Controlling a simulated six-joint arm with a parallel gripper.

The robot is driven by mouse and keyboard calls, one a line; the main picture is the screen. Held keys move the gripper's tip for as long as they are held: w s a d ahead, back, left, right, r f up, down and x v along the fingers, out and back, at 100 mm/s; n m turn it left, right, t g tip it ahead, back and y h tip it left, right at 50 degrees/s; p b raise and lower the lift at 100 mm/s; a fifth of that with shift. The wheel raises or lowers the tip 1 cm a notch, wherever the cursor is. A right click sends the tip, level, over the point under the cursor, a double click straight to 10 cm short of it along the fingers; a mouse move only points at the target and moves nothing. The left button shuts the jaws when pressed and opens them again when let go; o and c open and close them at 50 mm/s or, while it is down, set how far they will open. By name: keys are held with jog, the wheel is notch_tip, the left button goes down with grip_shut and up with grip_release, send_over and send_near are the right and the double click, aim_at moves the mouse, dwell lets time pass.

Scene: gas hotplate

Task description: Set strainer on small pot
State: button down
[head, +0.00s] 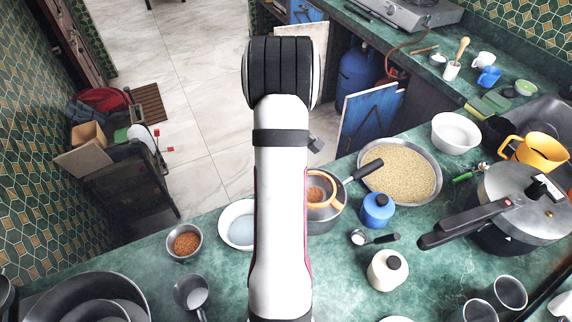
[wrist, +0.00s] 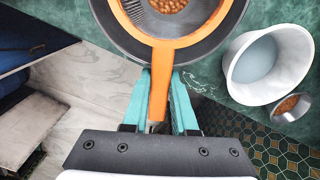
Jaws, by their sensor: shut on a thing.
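The orange strainer (wrist: 160,53) has a ring-shaped rim, a mesh bowl and a straight handle. It holds brown grains or beans (wrist: 168,5). My gripper (wrist: 161,92), with teal fingers, is shut on its handle. The small grey metal pot (wrist: 108,32) is directly beneath the strainer. In the head view the strainer (head: 330,190) sits within the outline of the pot (head: 328,216), whose black handle points up and right. I cannot tell whether the strainer touches the pot rim. My arm hides their left side and my gripper in the head view.
A white bowl (head: 238,224) and a cup of brown grains (head: 184,243) are left. A pressure cooker (head: 520,200) fills the right.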

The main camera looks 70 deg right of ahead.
jog(key=shift+f, duration=0.55)
jog(key=c, duration=0.6)
grip_release()
notch_tip(320, 180, up, 16)
jog(key=w+a+r, duration=0.2)
jog(key=w+a, duration=0.6)
jog(key=a, duration=0.2)
jog(key=a+y, duration=0.1)
jog(key=a, duration=2.3)
jog(key=shift+m+y, duration=0.4)
jog(key=shift+m, duration=0.1)
jog(key=s+a, duration=0.2)
jog(key=a, duration=0.1)
jog(key=s+a+f, duration=0.1)
jog(key=s+a, duration=0.2)
jog(key=s+a+f, duration=0.1)
jog(key=s+a, duration=0.1)
jog(key=a, duration=0.1)
jog(key=shift+s+f, duration=0.15)
jog(key=shift+s, duration=0.15)
